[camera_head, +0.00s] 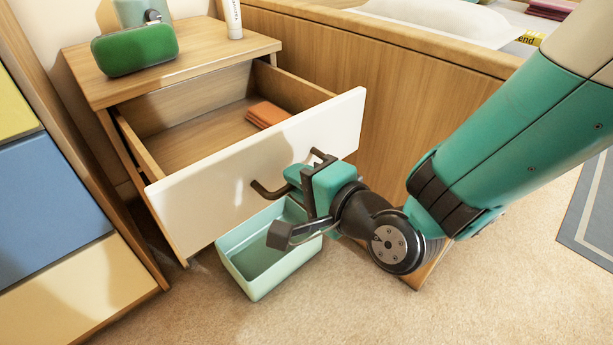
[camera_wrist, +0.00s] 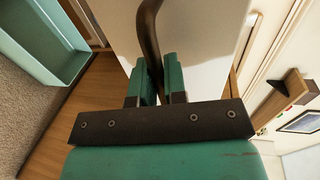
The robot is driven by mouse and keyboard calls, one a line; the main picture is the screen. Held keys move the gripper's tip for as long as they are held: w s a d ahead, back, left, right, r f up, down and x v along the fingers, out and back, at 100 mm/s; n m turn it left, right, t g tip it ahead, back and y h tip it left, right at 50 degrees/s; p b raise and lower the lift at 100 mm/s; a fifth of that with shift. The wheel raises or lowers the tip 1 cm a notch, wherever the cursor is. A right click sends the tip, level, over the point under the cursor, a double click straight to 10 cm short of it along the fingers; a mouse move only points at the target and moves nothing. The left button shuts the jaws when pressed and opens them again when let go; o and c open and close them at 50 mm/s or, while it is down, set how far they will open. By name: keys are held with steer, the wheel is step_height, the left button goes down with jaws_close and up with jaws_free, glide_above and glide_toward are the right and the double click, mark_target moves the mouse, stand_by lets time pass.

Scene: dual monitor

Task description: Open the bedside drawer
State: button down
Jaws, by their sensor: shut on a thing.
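The bedside drawer (camera_head: 205,199) has a white front and wooden sides, and it stands pulled well out of the bedside table (camera_head: 88,87). Its inside is open to view, with an orange folded item (camera_head: 268,114) lying near the right side. My gripper (camera_head: 303,188) is at the drawer front, shut on the dark curved handle (camera_head: 268,192). In the wrist view the handle (camera_wrist: 150,35) passes between the two green fingers (camera_wrist: 160,85), with the white drawer front behind it. Part of the handle is hidden by the gripper.
A mint-green open bin (camera_head: 262,275) stands on the carpet below the drawer front, close under my gripper. A green rounded object (camera_head: 135,50) and a white tube (camera_head: 233,18) stand on the table top. The wooden bed side (camera_head: 400,100) is at right, a coloured cabinet (camera_head: 50,185) at left.

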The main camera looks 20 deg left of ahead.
steer(key=shift+d, duration=0.15)
steer(key=c, duration=1.2)
jaws_free()
steer(key=shift+s, duration=0.1)
